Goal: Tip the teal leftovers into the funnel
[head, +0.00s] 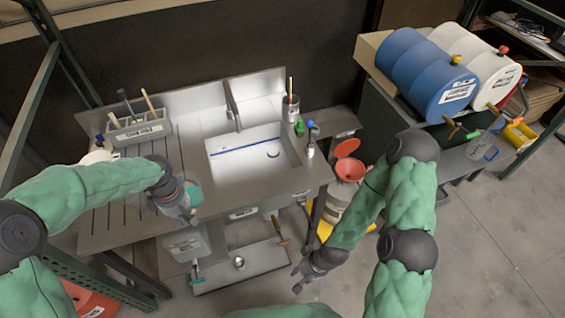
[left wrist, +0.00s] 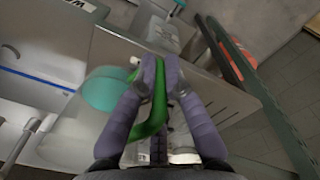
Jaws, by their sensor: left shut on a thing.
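A clear cup (head: 194,193) holds teal liquid, which also shows as a teal disc (left wrist: 108,90) in the left wrist view. My left gripper (head: 186,213) is shut on the cup's green handle (left wrist: 152,122), over the left part of the sink counter. The cup looks roughly upright, and the gripper partly hides it. The orange-red funnel (head: 350,169) sits on a container right of the sink, with a round red lid raised behind it. The cup is well to the left of the funnel. My right gripper (head: 297,280) is empty, low in front of the counter, its fingers apart.
The sink basin (head: 245,165) lies between cup and funnel, with a tap (head: 233,105) behind it. A tool caddy (head: 138,128) stands at the back left, a metal pot (head: 290,107) at the back right. Blue and white drums (head: 425,75) lie on a right-hand rack.

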